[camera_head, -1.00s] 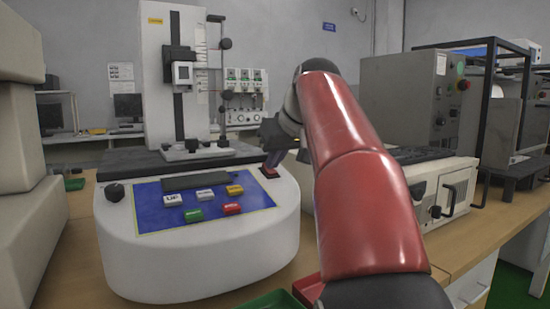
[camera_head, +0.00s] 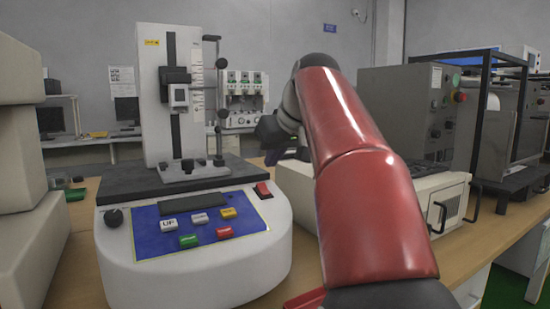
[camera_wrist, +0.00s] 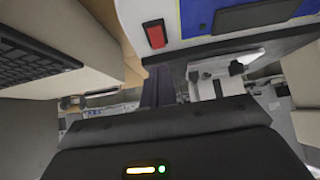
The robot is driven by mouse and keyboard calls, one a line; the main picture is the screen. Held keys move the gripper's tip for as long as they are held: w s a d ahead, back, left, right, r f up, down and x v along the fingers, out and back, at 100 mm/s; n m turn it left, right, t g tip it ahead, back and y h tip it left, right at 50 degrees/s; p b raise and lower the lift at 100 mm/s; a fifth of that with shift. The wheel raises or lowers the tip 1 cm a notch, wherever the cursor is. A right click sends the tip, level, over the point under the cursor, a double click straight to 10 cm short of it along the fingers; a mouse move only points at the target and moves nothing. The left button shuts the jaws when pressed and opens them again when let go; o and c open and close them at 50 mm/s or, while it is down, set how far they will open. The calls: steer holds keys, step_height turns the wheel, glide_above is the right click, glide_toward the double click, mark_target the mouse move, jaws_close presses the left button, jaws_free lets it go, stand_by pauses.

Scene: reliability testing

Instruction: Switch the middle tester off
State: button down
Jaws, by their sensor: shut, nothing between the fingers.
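The middle tester (camera_head: 190,262) is a white rounded machine with a blue control panel (camera_head: 150,238), coloured buttons and a dark display. Its red rocker switch (camera_head: 263,190) sits at the right of the panel, uncovered. The switch also shows in the wrist view (camera_wrist: 155,34), near the top centre. I cannot tell for sure from its tilt whether it is on or off. My gripper (camera_head: 272,157) is above and behind the switch, apart from it. Its dark fingers (camera_wrist: 159,87) are shut and empty, below the switch in the wrist view.
The tester's tall column (camera_head: 155,100) stands behind the panel, left of my gripper. A beige machine (camera_head: 450,205) with a handle is on the right, and beige blocks (camera_head: 20,150) stand at the left edge.

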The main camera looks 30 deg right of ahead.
steer(key=s+r, duration=0.4)
steer(key=s, duration=0.3)
steer(key=shift+s, duration=0.35)
